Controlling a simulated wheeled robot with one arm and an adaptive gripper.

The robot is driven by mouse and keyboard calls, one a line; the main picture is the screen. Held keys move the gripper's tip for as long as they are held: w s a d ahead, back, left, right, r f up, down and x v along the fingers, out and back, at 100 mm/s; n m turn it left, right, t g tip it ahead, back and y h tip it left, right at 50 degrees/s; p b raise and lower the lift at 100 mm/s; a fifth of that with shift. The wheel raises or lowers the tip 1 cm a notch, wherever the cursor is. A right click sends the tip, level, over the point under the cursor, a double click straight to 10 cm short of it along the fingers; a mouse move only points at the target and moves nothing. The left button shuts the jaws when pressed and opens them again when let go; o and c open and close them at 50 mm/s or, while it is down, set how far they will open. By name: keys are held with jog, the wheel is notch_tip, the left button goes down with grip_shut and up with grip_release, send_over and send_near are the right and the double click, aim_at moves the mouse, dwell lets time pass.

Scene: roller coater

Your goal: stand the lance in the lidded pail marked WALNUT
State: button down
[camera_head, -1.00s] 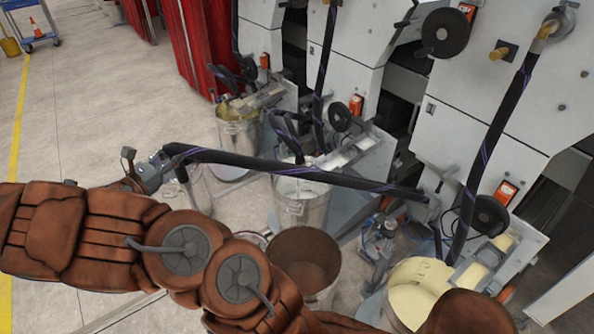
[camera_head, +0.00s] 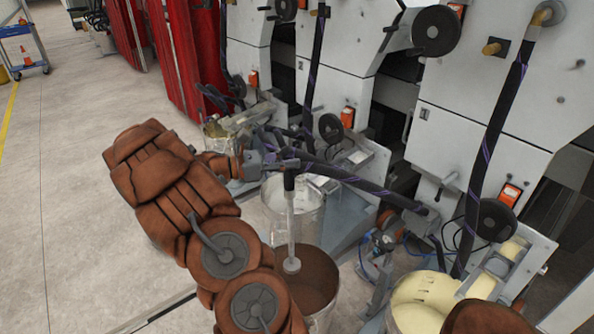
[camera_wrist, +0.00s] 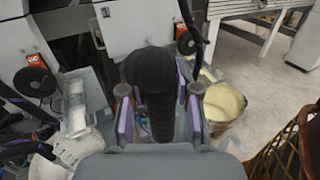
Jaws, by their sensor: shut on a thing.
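My gripper (camera_head: 278,161) is shut on the black upper part of the lance. The lance (camera_head: 291,225) hangs near upright, a pale tube with a disc at its lower end. In the head view that disc shows against the inside of a brown-filled pail (camera_head: 325,312), below my gripper. I cannot tell whether it is above or inside the rim. No WALNUT marking or lid can be made out on this pail. In the wrist view the lance's black part (camera_wrist: 152,85) sits between my purple-padded fingers and hides what lies beneath.
A black hose (camera_head: 365,186) runs right from the lance to the machine. A pail of white (camera_head: 283,208) stands behind the brown one, a cream pail (camera_head: 420,322) at right, and another pail (camera_head: 216,145) farther back. Machine panels (camera_head: 375,80) line the back. Floor at left is clear.

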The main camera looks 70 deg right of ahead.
jog(key=shift+s+d+f+m+g+y, duration=0.15)
jog(key=shift+s+y, duration=0.1)
jog(key=shift+s, duration=0.35)
jog(key=shift+s+d+f+m+g+y, duration=0.15)
jog(key=shift+s+y, duration=0.1)
jog(key=shift+s, duration=0.3)
jog(key=shift+a+r, duration=0.1)
jog(key=b, duration=0.7)
send_over(291, 265)
jog(key=x, duration=0.2)
jog(key=shift+f, duration=11)
jog(key=shift+f+b, duration=4.95)
jog(key=shift+f, duration=5.35)
jog(key=shift+f+b, duration=0.75)
jog(key=shift+f, duration=0.35)
jog(key=c, duration=0.7)
grip_release()
jog(key=shift+c, duration=0.2)
